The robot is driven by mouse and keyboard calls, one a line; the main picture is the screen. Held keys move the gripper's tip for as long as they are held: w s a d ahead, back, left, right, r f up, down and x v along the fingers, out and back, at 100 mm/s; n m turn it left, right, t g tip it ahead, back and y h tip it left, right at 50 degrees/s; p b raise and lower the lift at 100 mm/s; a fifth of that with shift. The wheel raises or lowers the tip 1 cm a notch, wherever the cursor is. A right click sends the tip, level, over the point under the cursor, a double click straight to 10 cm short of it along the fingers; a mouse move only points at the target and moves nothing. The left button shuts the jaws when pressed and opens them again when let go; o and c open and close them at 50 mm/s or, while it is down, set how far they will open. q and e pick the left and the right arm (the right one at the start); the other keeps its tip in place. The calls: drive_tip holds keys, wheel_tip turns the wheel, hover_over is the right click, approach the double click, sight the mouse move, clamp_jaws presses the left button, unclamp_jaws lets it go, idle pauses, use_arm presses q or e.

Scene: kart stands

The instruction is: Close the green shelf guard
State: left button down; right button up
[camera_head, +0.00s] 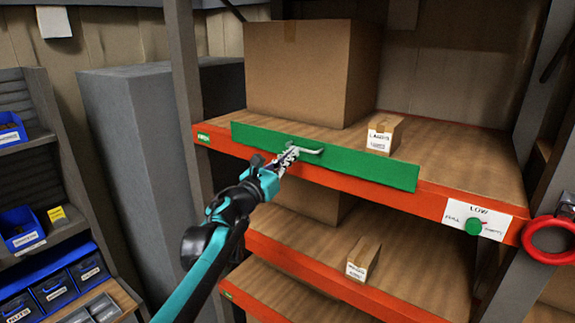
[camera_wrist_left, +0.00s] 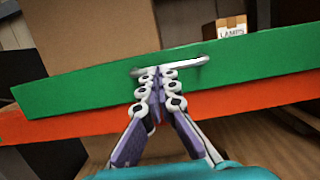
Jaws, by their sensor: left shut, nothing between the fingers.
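The green shelf guard (camera_head: 365,165) is a long flat board standing upright along the front edge of the top orange shelf. It also spans the left wrist view (camera_wrist_left: 80,90). A pale bar handle (camera_head: 305,147) sits on its face, left of its middle, and shows in the wrist view too (camera_wrist_left: 188,62). My left gripper (camera_head: 291,153) is shut and empty, with its fingertips (camera_wrist_left: 157,72) at the handle's lower side, against or very near it; I cannot tell whether they touch. My right gripper is not in view.
A large cardboard box (camera_head: 305,75) and a small labelled box (camera_head: 383,134) stand on the top shelf behind the guard. A white sign with a green knob (camera_head: 474,226) is on the shelf front at right, near a red ring (camera_head: 548,238). Blue bins (camera_head: 22,228) stand at left.

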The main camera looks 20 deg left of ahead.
use_arm(q)
drive_tip(key=shift+w+r, duration=0.15)
drive_tip(key=shift+r, duration=0.65)
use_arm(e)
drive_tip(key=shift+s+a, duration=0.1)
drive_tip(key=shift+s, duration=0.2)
use_arm(q)
drive_tip(key=shift+d, duration=0.15)
